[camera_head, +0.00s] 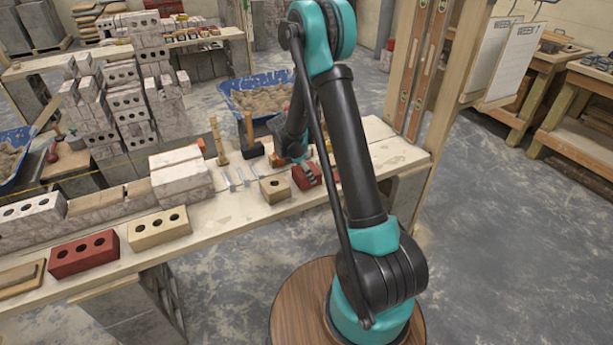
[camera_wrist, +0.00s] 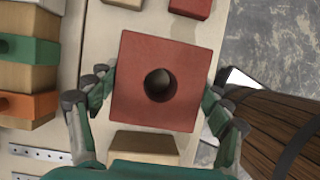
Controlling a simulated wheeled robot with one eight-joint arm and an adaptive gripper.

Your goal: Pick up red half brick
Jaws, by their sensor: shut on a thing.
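The red half brick (camera_head: 307,177) is at the bench's right part in the head view. In the wrist view the red half brick (camera_wrist: 133,62) fills the middle, with one round hole facing the camera. My gripper (camera_wrist: 160,92) has a finger on its left side and a finger on its right side, shut on it. In the head view my gripper (camera_head: 303,166) is at the brick and partly hidden by my arm. I cannot tell whether the brick rests on the bench or hangs just above it.
A tan half brick (camera_head: 274,190) stands just left of the red one on the bench (camera_head: 232,208). A long red brick (camera_head: 84,255) and tan brick (camera_head: 160,229) sit at the front left. A blue tub (camera_head: 258,95) stands behind.

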